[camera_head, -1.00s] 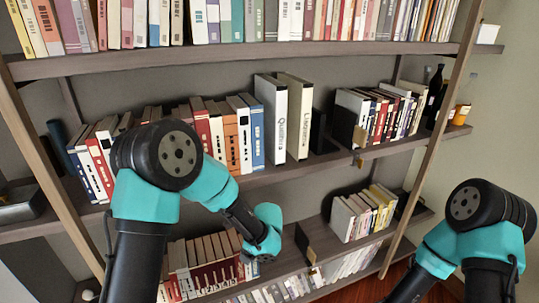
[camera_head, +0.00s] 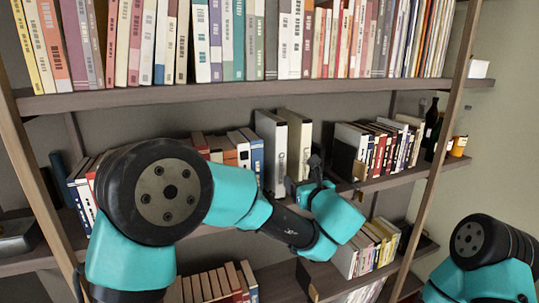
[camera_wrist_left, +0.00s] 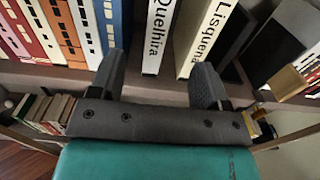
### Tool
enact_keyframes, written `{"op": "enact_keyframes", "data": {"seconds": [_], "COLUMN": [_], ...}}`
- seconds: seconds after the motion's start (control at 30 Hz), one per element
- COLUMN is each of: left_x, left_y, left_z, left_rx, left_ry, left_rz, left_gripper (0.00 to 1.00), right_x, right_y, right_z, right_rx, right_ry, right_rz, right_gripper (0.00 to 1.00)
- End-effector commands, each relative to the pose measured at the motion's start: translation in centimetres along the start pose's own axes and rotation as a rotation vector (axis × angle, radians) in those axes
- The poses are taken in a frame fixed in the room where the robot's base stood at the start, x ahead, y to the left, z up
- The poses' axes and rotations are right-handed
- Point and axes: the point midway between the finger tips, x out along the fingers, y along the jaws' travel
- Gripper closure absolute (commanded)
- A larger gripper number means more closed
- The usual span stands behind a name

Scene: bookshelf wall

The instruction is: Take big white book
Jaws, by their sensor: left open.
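Two tall white books stand upright side by side on the middle shelf: a left one (camera_head: 268,140) and a right one (camera_head: 299,135). In the left wrist view, the left book reads "Quelhira" (camera_wrist_left: 160,35) and the right book reads "Lisquena" (camera_wrist_left: 205,38). My left gripper (camera_head: 302,175) is open and empty in front of their lower spines.
A row of shorter books (camera_head: 237,148) stands left of the white books. A black bookend (camera_wrist_left: 240,32) is just to their right, then more books (camera_head: 375,145) and dark bottles (camera_head: 432,125). The upper shelf (camera_head: 250,95) is full of books.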

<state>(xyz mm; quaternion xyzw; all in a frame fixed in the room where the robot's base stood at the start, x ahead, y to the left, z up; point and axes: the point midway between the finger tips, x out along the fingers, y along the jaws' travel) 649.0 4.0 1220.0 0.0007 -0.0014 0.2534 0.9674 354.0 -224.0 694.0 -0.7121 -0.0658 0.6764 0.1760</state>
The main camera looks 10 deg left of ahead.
Motion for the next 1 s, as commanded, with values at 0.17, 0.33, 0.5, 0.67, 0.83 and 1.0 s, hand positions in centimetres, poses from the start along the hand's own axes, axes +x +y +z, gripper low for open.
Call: {"op": "enact_keyframes", "data": {"seconds": [0.17, 0.33, 0.5, 0.67, 0.83, 1.0], "left_x": [1.3, 3.9, 6.8, 9.5, 11.7, 12.3], "left_y": [0.1, 0.1, 0.1, 0.1, 0.0, 0.0], "left_z": [-0.1, -0.2, -0.1, -0.1, -0.1, -0.1], "left_rx": [-0.001, -0.001, -0.001, -0.001, -0.001, 0.000], "left_ry": [0.003, 0.004, 0.003, 0.002, 0.003, 0.003], "left_rz": [0.003, 0.003, 0.003, 0.003, 0.002, 0.000], "left_gripper": [0.30, 0.30, 0.30, 0.30, 0.30, 0.30], "right_x": [0.0, 0.0, 0.0, 0.0, 0.0, 0.0], "right_y": [0.0, 0.0, 0.0, 0.0, 0.0, 0.0], "right_z": [0.0, 0.0, 0.0, 0.0, 0.0, 0.0], "right_rx": [0.000, 0.000, 0.000, 0.000, 0.000, 0.000], "right_ry": [0.000, 0.000, 0.000, 0.000, 0.000, 0.000], "right_rz": [0.000, 0.000, 0.000, 0.000, 0.000, 0.000], "right_gripper": [0.57, 0.57, 0.57, 0.57, 0.57, 0.57]}}
